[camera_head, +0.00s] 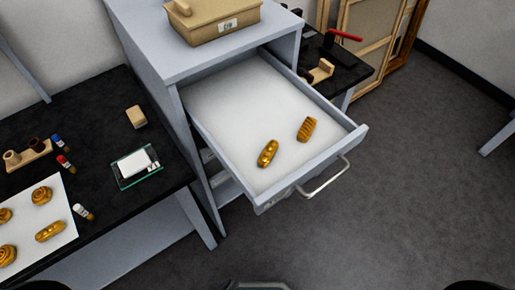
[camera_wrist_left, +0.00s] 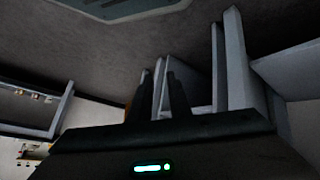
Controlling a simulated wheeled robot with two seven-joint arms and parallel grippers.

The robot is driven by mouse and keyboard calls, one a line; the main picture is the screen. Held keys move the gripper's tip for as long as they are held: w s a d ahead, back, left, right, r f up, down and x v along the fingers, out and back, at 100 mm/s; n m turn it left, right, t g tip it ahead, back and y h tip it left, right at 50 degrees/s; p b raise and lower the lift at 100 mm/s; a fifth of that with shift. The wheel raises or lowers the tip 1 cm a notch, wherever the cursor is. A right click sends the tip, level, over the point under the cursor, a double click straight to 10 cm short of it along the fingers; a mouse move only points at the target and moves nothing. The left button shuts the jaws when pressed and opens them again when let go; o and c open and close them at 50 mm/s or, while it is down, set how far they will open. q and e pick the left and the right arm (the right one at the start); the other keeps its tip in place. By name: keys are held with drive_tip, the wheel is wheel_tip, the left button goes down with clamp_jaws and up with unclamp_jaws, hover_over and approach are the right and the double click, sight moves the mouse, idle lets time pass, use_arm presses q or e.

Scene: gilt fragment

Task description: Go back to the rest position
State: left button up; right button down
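The task names no object. My left gripper (camera_wrist_left: 160,92) shows in the left wrist view as two dark fingers above the dark wrist housing. They stand apart with pale upright bars visible behind and between them, and nothing is held. In the head view neither gripper can be made out; only dark shapes cut the bottom edge. The grey cabinet's drawer (camera_head: 222,108) is pulled open. A gilt fragment (camera_head: 268,153) and a second, ridged gilt fragment (camera_head: 307,129) lie apart in it, near its front.
A box (camera_head: 215,25) stands on the cabinet (camera_head: 160,45). The left black table (camera_head: 95,100) holds a white sheet (camera_head: 60,215) with several gilt pieces, small bottles and a glass plate (camera_head: 125,178). The drawer handle (camera_head: 327,180) juts out. Floor at right (camera_head: 420,190) is clear.

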use_arm(q)
drive_tip(key=s+a+f+g+y, duration=0.4)
drive_tip(key=s+a+f+g, duration=0.2)
drive_tip(key=s+a+f, duration=0.9)
drive_tip(key=shift+s+a+m, duration=0.4)
drive_tip(key=shift+s, duration=0.25)
